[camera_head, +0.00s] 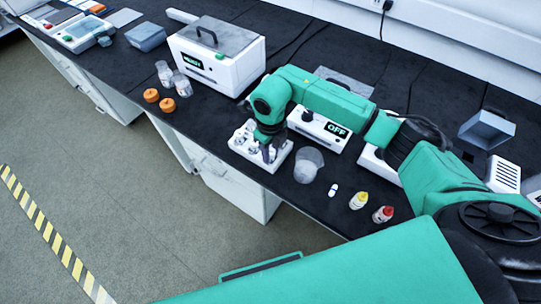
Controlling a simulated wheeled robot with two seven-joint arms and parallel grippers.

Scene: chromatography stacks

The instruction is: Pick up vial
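A white rack (283,161) stands near the front edge of the black bench, with several small vials (240,137) in it. My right gripper (271,153) points down over the right part of the rack, with its dark fingertips low among the vials. The gripper and wrist hide part of the rack. The fingers are too small and dark to tell whether they are open or shut, or whether a vial is between them. My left gripper is not in view.
A clear beaker (308,165) stands just right of the rack, then a small white vial (333,190) and yellow-capped (358,200) and red-capped (382,214) bottles. Behind is a white device marked OFF (325,133). Orange caps (159,100), glass bottles (174,78) and a white box (222,60) are left.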

